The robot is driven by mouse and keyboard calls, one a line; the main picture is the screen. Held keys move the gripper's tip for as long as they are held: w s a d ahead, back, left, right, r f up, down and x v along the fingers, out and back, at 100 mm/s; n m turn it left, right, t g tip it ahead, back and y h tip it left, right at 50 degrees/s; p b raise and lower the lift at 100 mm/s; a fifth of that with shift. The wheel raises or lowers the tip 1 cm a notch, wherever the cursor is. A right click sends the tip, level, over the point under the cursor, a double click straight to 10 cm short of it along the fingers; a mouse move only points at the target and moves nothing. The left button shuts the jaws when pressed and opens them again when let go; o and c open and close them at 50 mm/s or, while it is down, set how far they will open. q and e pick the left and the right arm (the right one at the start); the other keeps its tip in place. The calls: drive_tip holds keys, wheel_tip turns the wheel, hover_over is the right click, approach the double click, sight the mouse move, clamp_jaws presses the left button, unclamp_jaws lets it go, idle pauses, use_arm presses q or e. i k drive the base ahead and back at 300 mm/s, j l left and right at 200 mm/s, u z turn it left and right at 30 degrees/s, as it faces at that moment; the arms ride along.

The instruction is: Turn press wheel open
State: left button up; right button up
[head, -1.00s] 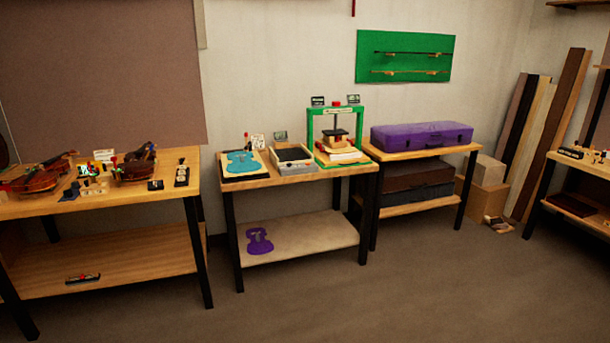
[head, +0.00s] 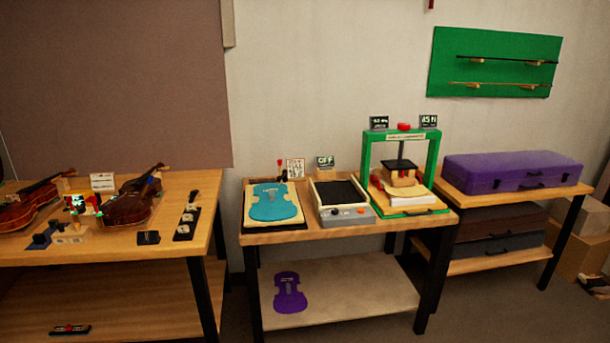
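The press (head: 368,160) is a green upright frame on the right part of the middle table. Its red wheel (head: 404,127) sits on top of the frame, between two small dark display signs. A dark screw runs down from the crossbar to a dark plate (head: 402,168). Under the plate is a tan block (head: 403,179) on a pale stack over a green base. Whether the plate presses on the block cannot be told at this size. Neither of my grippers is in view.
The middle table (head: 290,236) also holds a blue violin-shaped piece (head: 272,202) on a board and a grey box unit (head: 342,200) with an "OFF" sign. A purple case (head: 513,172) lies on the right table. Violins lie on the left bench (head: 160,245). Some floor shows between the tables.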

sight(403, 127)
drive_tip(key=i+l+z, duration=0.1)
drive_tip(key=l, duration=0.25)
drive_tip(key=i+l, duration=0.25)
drive_tip(key=l, duration=0.15)
drive_tip(key=i+l+z, duration=0.15)
drive_tip(key=l, duration=0.2)
drive_tip(key=i+l+z, duration=0.1)
drive_tip(key=l, duration=0.25)
drive_tip(key=i, duration=0.1)
